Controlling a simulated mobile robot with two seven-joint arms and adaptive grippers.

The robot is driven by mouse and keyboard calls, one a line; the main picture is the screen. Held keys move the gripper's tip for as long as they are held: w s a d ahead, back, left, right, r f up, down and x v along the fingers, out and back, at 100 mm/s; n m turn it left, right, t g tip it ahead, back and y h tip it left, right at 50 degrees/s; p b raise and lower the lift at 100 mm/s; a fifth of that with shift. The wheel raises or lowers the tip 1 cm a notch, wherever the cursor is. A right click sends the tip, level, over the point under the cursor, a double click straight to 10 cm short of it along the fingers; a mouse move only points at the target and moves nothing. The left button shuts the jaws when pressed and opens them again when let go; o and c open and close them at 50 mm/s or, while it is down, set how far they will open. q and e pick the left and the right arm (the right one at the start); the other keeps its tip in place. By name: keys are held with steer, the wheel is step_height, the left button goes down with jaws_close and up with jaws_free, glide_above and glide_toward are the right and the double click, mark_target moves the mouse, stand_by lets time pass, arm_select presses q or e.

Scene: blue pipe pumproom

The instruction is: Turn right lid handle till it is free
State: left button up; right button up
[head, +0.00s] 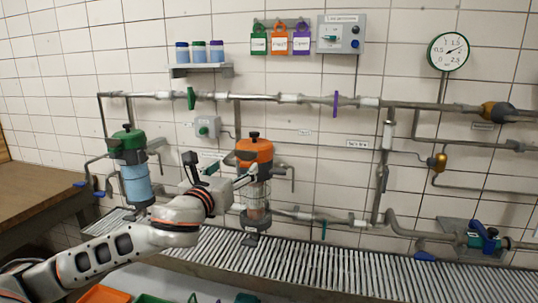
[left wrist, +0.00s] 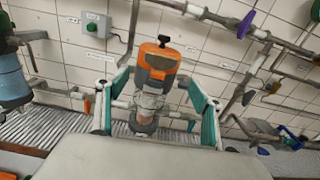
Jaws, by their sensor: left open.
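The right housing has an orange lid (head: 254,151) with a black handle (head: 254,135) on top, above a clear body with a pale insert. In the left wrist view the orange lid (left wrist: 158,62) and its black handle (left wrist: 164,40) are near the middle. My left gripper (head: 245,175) is open in front of this housing, below the handle. In the left wrist view my left gripper (left wrist: 165,82) has its fingers spread to either side of the housing, with nothing visibly clamped; contact cannot be told. My right gripper is not in view.
A green-lidded housing (head: 128,143) with a blue insert stands to the left. Pipes with valves run along the tiled wall, and a grated channel (head: 330,268) lies below. A shelf (head: 201,70) with several jars and a gauge (head: 448,51) are higher up.

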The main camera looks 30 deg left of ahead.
mark_target(246, 153)
arm_select(q)
steer(key=shift+r+x, duration=0.2)
steer(key=shift+x, duration=1.75)
steer(key=shift+r+x, duration=0.2)
steer(key=shift+x, duration=1.8)
steer(key=c, duration=1.1)
